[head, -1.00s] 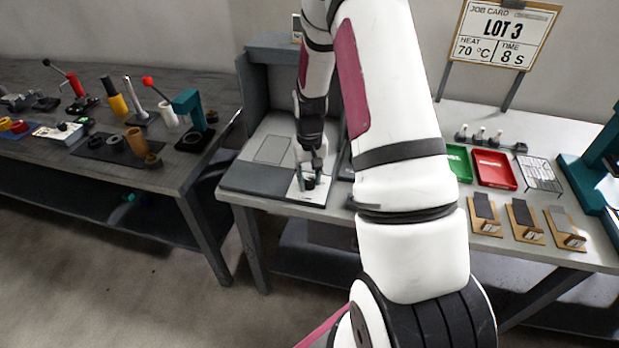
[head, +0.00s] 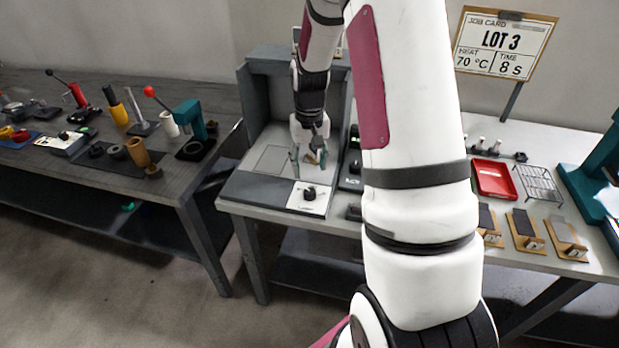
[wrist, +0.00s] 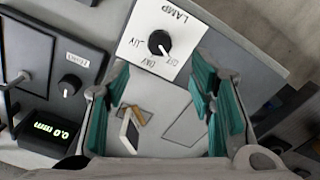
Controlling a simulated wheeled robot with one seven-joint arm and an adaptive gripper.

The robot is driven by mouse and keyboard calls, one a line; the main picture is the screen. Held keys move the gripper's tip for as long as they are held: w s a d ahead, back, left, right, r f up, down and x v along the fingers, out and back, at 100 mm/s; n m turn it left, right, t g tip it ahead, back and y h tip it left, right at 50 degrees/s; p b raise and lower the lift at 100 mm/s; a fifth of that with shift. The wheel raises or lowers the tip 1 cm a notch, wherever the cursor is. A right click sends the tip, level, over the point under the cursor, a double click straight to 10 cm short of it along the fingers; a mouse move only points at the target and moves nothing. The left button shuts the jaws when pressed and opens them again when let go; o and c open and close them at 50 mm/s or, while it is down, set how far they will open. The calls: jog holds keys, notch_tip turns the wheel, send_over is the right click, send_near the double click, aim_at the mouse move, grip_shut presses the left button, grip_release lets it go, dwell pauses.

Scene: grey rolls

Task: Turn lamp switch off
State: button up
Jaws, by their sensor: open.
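The lamp switch is a black round knob (wrist: 160,42) on a white plate marked LAMP (wrist: 182,20). It also shows in the head view, a knob (head: 309,194) at the front right of the grey booth base. In the wrist view the knob's white mark points toward the lettering that looks like OFF. My gripper (head: 309,156) is behind the switch, over the booth floor, apart from the knob. In the wrist view its teal fingers (wrist: 160,80) are spread, with nothing held.
The grey booth wall (head: 262,110) stands at the left of the gripper. A black device with a green 0.0 mm display (wrist: 48,132) stands beside the booth. A red tray (head: 494,178) and a wire rack (head: 540,183) are further right.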

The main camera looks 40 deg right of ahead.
jog(key=shift+r, duration=1.45)
jog(key=s+a+r+n+t, duration=0.1)
jog(key=s+a+r, duration=0.3)
jog(key=a+r, duration=0.3)
jog(key=s+a+r+n+t, duration=0.1)
jog(key=s+a+r, duration=0.35)
jog(key=r, duration=0.45)
jog(key=s+a+r+n+t, duration=0.1)
jog(key=s+a+r, duration=0.1)
jog(key=s+a, duration=0.2)
jog(key=s+a+r+n+t, duration=0.1)
jog(key=s+a, duration=0.3)
jog(key=s, duration=0.6)
jog(key=shift+r+n+t, duration=0.4)
jog(key=shift+r, duration=0.3)
